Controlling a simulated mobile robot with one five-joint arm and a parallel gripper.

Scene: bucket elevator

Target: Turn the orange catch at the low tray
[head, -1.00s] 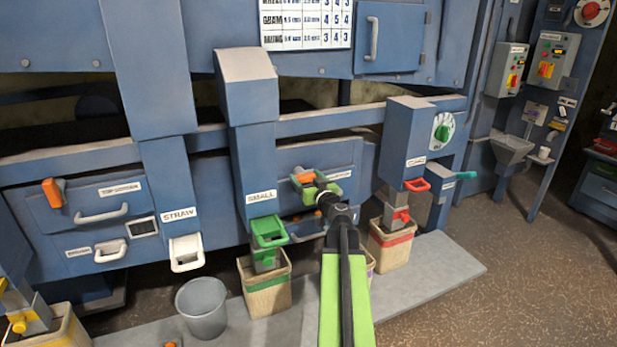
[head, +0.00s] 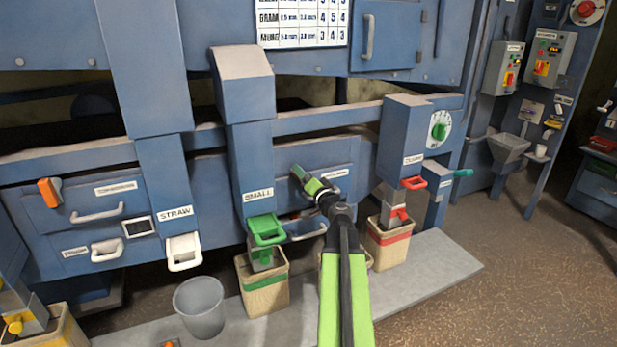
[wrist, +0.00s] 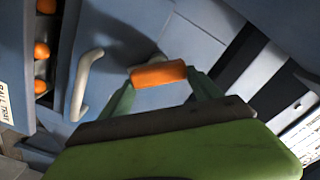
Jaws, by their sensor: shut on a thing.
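The orange catch (wrist: 158,75) sits between the two green fingers of my gripper (head: 309,184) in the wrist view. My gripper is shut on it, with one finger at each end. In the head view the fingers hide nearly all of the catch. The catch is in front of a blue tray face (head: 325,160) right of the "SMALL" chute. A grey bar handle (wrist: 84,85) stands left of the catch in the wrist view.
The green-lipped SMALL chute (head: 266,229) is close left of my gripper; the red-lipped chute (head: 413,183) is to the right. Another orange catch (head: 50,192) is on the far-left drawer. A grey bucket (head: 199,307) stands below. Several orange balls (wrist: 42,50) show in a slot.

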